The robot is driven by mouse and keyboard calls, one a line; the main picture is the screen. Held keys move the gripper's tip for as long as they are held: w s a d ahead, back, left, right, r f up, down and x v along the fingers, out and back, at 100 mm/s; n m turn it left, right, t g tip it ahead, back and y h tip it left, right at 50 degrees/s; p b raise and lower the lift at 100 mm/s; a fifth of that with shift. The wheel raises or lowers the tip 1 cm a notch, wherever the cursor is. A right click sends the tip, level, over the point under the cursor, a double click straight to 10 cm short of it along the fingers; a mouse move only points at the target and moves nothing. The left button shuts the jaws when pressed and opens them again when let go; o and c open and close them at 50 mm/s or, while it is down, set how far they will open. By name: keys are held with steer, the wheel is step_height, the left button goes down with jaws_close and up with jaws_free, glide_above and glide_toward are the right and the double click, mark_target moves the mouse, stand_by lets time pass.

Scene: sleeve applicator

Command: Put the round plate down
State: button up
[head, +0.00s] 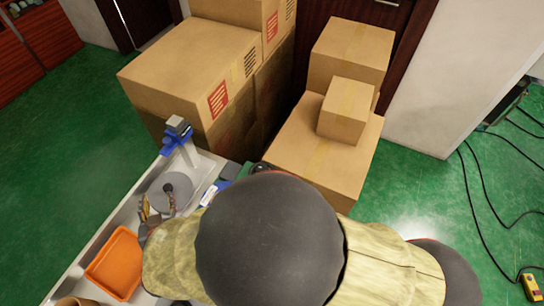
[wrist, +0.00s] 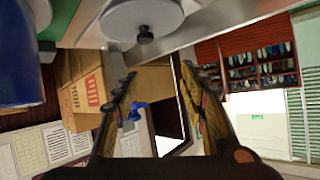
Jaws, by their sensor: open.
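The round plate (head: 178,182) is a grey disc over the light work table on the left in the head view. In the wrist view the plate (wrist: 125,18) shows at the top, cut by the frame edge, with a dark round knob (wrist: 145,35) at its middle. My gripper (head: 157,207) is at the plate's near side in the head view and partly covers it. In the wrist view my gripper (wrist: 158,70) has its two fingers wide apart with nothing between them; the knob lies beyond the tips. I cannot tell whether the plate's underside rests fully on the surface.
A blue and grey device (head: 178,138) stands at the table's far end. An orange tray (head: 115,265) lies at the near left. Cardboard boxes (head: 190,65) are stacked beyond the table. My arm hides the table's right part. Green floor (head: 70,120) is free at left.

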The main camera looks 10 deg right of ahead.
steer(key=w+d+r+g+y, duration=0.1)
steer(key=w+d+r+y, duration=0.15)
steer(key=r, duration=0.35)
steer(key=w+d+r+g+y, duration=0.1)
steer(key=w+d+r, duration=0.1)
steer(key=w+r, duration=0.3)
steer(key=s+d+r+g, duration=0.1)
steer(key=d+r, duration=0.7)
steer(key=d, duration=0.2)
steer(key=s+d+g+h, duration=0.1)
steer(key=s+d+h, duration=0.1)
steer(key=s+d, duration=0.3)
steer(key=s+d+r+g+h, duration=0.1)
steer(key=s+d, duration=0.5)
steer(key=d, duration=0.7)
steer(key=s+d+g+h, duration=0.1)
steer(key=s+d+h, duration=0.2)
steer(key=s+d, duration=0.3)
steer(key=d, duration=0.4)
steer(key=shift+r+m+g, duration=0.3)
steer(key=shift+r+m, duration=0.1)
